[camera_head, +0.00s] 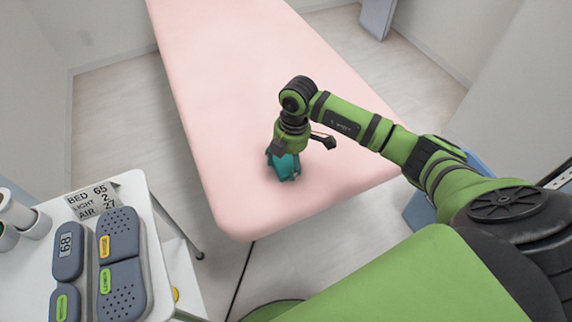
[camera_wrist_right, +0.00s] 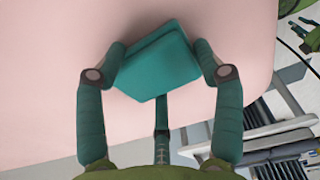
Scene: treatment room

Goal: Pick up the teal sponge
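The teal sponge (camera_head: 284,167) is at the near end of the pink bed, under my right gripper (camera_head: 288,155). In the right wrist view the sponge (camera_wrist_right: 156,70) is tilted, with two flat faces showing. The two side fingers of my right gripper (camera_wrist_right: 160,68) bend in against its left and right edges, and the third finger reaches its near corner. The gripper looks shut on the sponge. I cannot tell whether the sponge still touches the bed. My left gripper is not in view.
The pink bed (camera_head: 222,70) is otherwise bare. At left a white cart (camera_head: 150,250) holds grey remote controls (camera_head: 121,270), a small sign (camera_head: 93,198) and white cups (camera_head: 30,222). A cable (camera_head: 240,280) hangs below the bed's near edge.

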